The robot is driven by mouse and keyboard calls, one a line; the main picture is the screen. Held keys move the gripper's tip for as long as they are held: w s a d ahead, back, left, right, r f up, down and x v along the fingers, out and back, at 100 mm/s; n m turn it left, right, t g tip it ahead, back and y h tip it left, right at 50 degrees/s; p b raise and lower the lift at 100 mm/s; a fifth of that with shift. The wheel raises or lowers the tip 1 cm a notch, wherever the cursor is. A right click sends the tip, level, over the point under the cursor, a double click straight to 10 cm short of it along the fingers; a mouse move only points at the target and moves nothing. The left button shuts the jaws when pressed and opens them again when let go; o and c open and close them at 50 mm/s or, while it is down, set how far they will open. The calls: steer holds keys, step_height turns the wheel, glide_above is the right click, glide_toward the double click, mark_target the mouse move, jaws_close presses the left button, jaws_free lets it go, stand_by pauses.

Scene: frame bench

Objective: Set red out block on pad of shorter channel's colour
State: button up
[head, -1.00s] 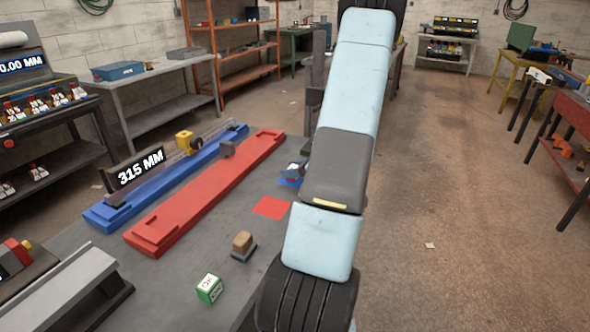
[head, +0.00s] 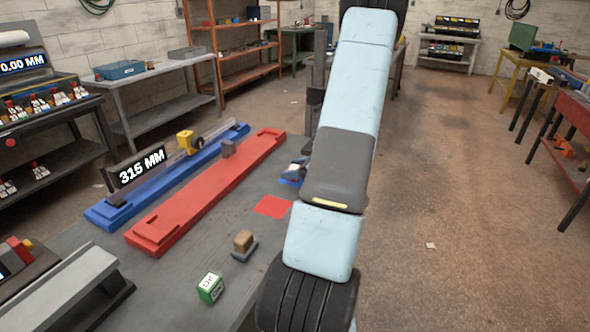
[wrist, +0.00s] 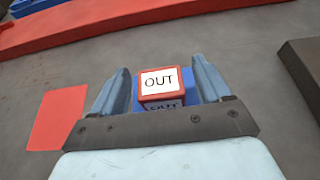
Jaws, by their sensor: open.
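The red out block (wrist: 160,84) has a white "OUT" label on top and stands between the two fingers of my gripper (wrist: 160,66) in the wrist view. The fingers are open, one on each side of it. The blue pad (wrist: 188,84) shows around the block, which appears to rest on it. The red pad (wrist: 60,121) lies bare to the left; it also shows in the head view (head: 272,207). In the head view, the blue pad (head: 289,182) is partly hidden by my arm. The blue channel (head: 110,215) and red channel (head: 190,205) lie side by side.
A "315 MM" display (head: 141,170) and a yellow slider (head: 186,141) stand at the blue channel. A tan block on a small base (head: 243,242) and a green OK block (head: 210,288) stand nearer on the bench.

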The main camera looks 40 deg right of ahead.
steer(key=v, duration=1.2)
steer(key=w+a+r+n+g+y, duration=0.15)
steer(key=a+r+n+g, duration=0.25)
steer(key=a+r+n, duration=0.55)
steer(key=w+a+r+n+g, duration=0.2)
steer(key=a+r+n+g, duration=0.3)
steer(key=a, duration=1)
steer(key=s+a+r+n+t+h, duration=0.1)
steer(key=s+a+r+n+h, duration=0.2)
steer(key=a+n, duration=0.4)
steer(key=s+a+r+n+t+h, duration=0.1)
steer(key=s+a+r+n+h, duration=0.2)
steer(key=s+a+r+n, duration=0.3)
steer(key=s+a+n, duration=0.1)
steer(key=s+n, duration=0.1)
steer(key=n, duration=0.2)
steer(key=shift+s, duration=0.35)
steer(key=shift+r+h, duration=0.1)
steer(key=shift+h, duration=0.15)
